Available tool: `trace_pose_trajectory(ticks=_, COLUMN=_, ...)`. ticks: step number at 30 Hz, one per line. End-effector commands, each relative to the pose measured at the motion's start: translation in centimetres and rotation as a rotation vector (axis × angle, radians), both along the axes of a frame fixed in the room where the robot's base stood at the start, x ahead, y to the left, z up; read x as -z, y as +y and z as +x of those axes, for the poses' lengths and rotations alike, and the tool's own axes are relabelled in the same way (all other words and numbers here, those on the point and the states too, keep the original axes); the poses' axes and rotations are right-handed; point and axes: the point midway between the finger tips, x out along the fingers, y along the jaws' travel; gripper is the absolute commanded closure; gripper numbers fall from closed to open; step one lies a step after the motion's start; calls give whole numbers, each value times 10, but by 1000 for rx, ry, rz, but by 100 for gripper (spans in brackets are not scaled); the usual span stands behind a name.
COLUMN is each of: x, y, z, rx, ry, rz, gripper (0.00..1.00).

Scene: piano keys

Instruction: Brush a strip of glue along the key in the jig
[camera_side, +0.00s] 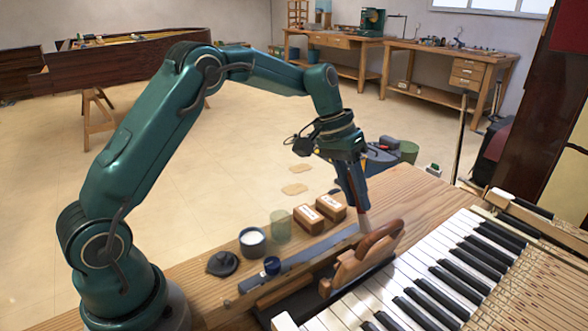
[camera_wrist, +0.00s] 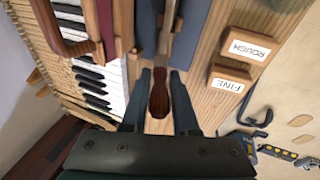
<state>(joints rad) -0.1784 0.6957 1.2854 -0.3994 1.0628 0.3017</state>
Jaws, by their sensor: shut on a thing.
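My gripper (camera_side: 354,190) points down at the far end of the bench top. It is shut on a brown wooden handle (camera_wrist: 160,97), which looks like the brush; it shows between the fingers in the wrist view (camera_wrist: 163,100). In the side view a pale reddish piece (camera_side: 363,221) shows below the fingertips, close to the jig. The wooden jig (camera_side: 348,267) has a rounded brown top piece (camera_side: 380,240) and stands beside the piano keys. I cannot make out clearly which strip is the key in the jig. A dark pot with white contents (camera_side: 252,238) stands left of the gripper.
Two blocks labelled ROUGH (camera_wrist: 248,45) and FINE (camera_wrist: 228,86) lie beside the gripper. The piano keyboard (camera_side: 425,275) fills the right side.

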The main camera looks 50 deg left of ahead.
Motion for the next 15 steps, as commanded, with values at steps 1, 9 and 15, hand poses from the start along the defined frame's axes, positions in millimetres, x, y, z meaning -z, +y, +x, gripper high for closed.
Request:
trace_pose_trajectory(ticks=1, x=0, y=0, z=0, rx=0, ry=0, rz=0, gripper=100)
trace_pose_trajectory(ticks=9, x=-19, y=0, z=1, rx=0, ry=-5, rz=0, gripper=100)
trace_pose_trajectory(ticks=15, x=-38, y=0, z=1, rx=0, ry=-5, rz=0, gripper=100)
